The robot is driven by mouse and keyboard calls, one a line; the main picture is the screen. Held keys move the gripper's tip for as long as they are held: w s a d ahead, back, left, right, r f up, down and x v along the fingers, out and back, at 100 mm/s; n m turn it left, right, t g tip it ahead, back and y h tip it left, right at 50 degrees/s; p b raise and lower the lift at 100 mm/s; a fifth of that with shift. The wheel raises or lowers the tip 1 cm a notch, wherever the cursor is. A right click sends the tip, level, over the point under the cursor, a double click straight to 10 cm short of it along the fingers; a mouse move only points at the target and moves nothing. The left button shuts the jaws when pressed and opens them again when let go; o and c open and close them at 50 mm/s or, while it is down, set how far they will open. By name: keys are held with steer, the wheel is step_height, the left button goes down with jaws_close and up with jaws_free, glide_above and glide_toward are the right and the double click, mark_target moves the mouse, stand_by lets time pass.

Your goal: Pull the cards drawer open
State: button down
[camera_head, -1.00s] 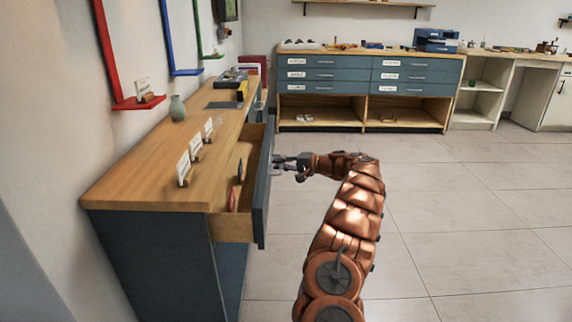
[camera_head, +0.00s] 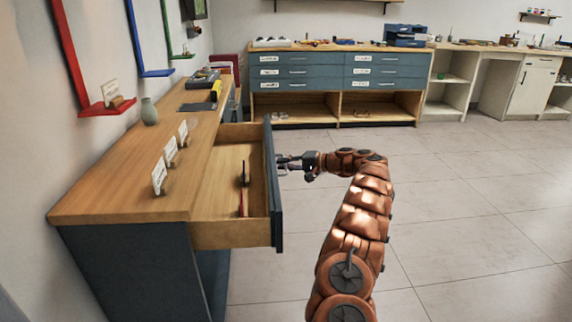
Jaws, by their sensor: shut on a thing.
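The open drawer (camera_head: 235,236) stands well out from the wooden-topped cabinet (camera_head: 125,195) on the left. Its dark blue-grey front (camera_head: 273,195) faces right. Inside are a thin dark item (camera_head: 244,172) and a small red item (camera_head: 242,204); the rest of the floor is bare wood. My gripper (camera_head: 284,164) is at the outer side of the drawer front, shut on its handle. The handle itself is mostly hidden by the fingers. I cannot read the label cards from here.
Small white cards (camera_head: 171,152) and a grey-green vase (camera_head: 149,111) stand on the cabinet top. A blue drawer unit (camera_head: 335,72) stands along the back wall. The tiled floor (camera_head: 460,210) to the right is clear.

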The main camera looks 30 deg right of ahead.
steer(key=c, duration=1.2)
jaws_free()
steer(key=v, duration=1.2)
steer(key=shift+s, duration=0.1)
